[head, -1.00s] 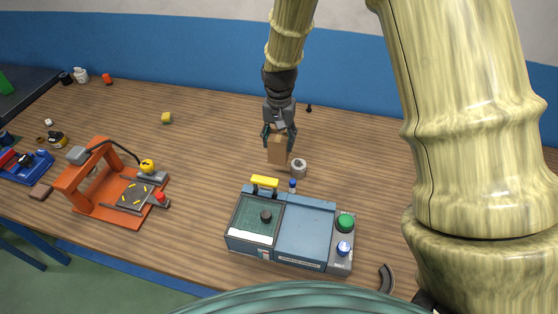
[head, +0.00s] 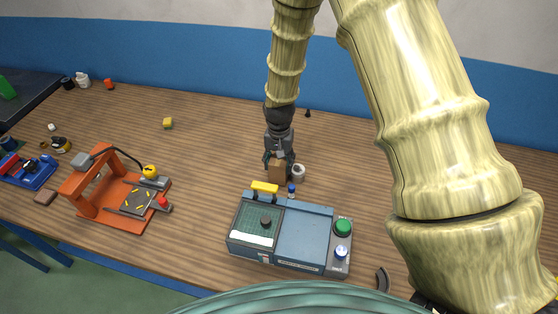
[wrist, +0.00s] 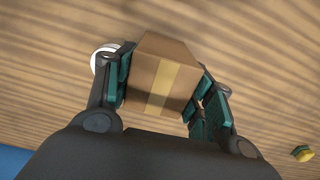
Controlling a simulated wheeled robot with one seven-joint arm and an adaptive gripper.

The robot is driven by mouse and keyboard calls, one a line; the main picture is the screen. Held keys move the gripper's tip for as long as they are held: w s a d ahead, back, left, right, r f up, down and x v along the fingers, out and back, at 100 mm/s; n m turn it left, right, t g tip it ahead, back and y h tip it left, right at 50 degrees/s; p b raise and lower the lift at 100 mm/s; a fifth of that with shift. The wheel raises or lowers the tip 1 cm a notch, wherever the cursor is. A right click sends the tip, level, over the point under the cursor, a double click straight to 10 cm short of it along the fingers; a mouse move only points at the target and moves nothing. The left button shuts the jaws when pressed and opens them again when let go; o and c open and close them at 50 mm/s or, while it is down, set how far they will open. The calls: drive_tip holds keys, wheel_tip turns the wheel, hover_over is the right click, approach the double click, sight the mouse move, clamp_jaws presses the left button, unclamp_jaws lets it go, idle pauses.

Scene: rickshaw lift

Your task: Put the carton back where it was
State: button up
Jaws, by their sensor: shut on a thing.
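The carton (head: 277,172) is a small brown box with a tan tape strip, seen close up in the wrist view (wrist: 163,80). My gripper (head: 278,164) is shut on it, with one teal-padded finger on each side; the wrist view shows the fingers too (wrist: 163,88). The carton is upright just behind the blue-grey machine (head: 304,234). Whether its bottom touches the table I cannot tell.
A grey-white ring (head: 298,173) stands close to the carton's right. A blue-capped item (head: 291,190) and a yellow handle (head: 265,187) are in front. An orange frame device (head: 120,195) stands left. The wooden table (head: 210,150) is clear left of the carton.

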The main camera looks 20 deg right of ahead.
drive_tip(key=shift+f, duration=0.15)
drive_tip(key=o, duration=1.5)
drive_tip(key=shift+c, duration=0.2)
